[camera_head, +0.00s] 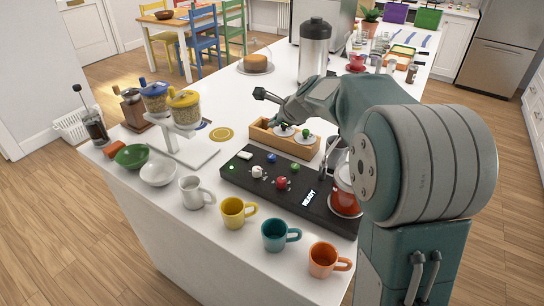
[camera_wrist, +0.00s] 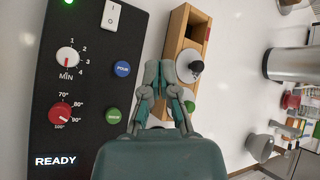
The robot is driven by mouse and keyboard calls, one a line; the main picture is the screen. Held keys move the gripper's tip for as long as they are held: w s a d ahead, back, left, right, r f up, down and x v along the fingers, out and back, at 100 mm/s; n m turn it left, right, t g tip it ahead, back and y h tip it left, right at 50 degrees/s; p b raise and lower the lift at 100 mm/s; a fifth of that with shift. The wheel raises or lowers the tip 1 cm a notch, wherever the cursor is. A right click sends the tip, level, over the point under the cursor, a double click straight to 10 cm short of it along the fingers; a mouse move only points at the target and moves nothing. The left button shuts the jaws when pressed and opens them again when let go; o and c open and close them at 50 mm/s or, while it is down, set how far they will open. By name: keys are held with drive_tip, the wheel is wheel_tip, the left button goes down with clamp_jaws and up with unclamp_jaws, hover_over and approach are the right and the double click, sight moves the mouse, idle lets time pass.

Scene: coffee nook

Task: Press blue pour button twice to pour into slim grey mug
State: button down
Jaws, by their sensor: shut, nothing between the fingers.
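The blue pour button (camera_head: 271,157) sits on the black control panel (camera_head: 235,178); in the wrist view it is labelled POUR (camera_wrist: 122,69). My gripper (camera_wrist: 164,75) is shut and empty, right of the button in that view, over the wooden tray and apart from the button. In the head view my gripper (camera_head: 278,121) is beyond the panel by the tray, partly hidden by my arm. The slim grey mug (camera_head: 192,193) stands upright on the counter in front of the panel's left end. Its inside is hard to see.
A green button (camera_head: 294,167), white knob (camera_head: 257,172), red knob (camera_head: 282,183) and white switch (camera_head: 244,155) surround the blue button. Yellow (camera_head: 233,213), teal (camera_head: 275,236) and orange (camera_head: 322,260) mugs line the front. The display (camera_head: 308,198) reads READY.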

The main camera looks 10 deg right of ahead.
sight(271, 155)
drive_tip(key=shift+a+f, duration=0.15)
drive_tip(key=shift+f, duration=4.3)
drive_tip(key=shift+s+f, duration=0.1)
drive_tip(key=shift+f, duration=0.2)
drive_tip(key=shift+f, duration=0.85)
drive_tip(key=shift+r, duration=1.25)
